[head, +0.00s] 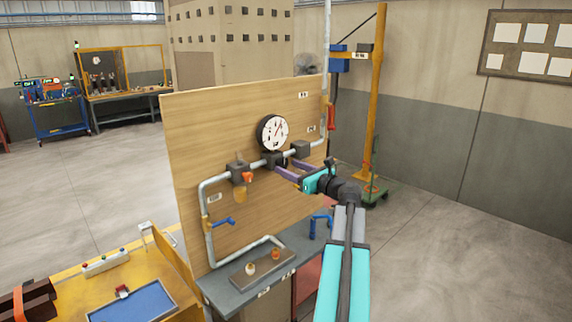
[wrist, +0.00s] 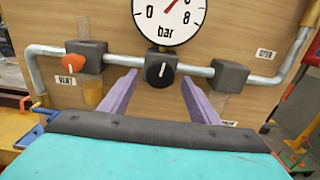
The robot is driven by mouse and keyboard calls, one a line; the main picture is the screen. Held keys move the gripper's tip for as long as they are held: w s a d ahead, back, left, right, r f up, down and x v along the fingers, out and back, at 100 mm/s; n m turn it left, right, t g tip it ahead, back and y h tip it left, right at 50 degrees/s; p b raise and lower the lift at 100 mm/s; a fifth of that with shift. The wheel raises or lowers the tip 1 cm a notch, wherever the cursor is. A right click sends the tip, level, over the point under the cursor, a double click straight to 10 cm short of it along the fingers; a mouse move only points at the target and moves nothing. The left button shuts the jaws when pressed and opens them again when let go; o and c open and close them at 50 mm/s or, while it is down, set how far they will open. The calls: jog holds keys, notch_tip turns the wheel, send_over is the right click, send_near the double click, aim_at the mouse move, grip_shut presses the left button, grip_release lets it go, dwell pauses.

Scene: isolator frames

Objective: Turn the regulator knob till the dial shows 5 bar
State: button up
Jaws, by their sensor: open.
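The round white dial with a black rim (head: 272,132) is on the wooden panel; its lower part shows in the wrist view (wrist: 168,30), marked "bar". Its red needle points up and to the right; I cannot read an exact value. The black regulator knob (wrist: 160,73) sits just below the dial, its white mark roughly upright. My gripper (wrist: 159,80) is open, with one purple finger on each side of the knob. A gap shows between each finger and the knob. In the head view, my gripper (head: 286,168) reaches the panel below the dial and hides most of the knob.
An orange vent knob (wrist: 78,62) sits left on the same grey pipe, and another grey block (wrist: 230,76) sits right. A blue-handled valve (head: 222,221) is lower left. A grey bench (head: 225,290) stands below the panel. A red handle (head: 331,117) is at the panel's right edge.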

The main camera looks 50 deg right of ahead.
jog(key=shift+w+d, duration=0.1)
jog(key=shift+w, duration=1.15)
jog(key=c, duration=1)
jog(key=shift+c, duration=0.2)
jog(key=shift+f+n+b, duration=0.15)
jog(key=shift+n+b, duration=0.6)
jog(key=shift+n, duration=0.05)
jog(key=o, duration=1)
jog(key=shift+o, duration=0.2)
jog(key=shift+s, duration=0.1)
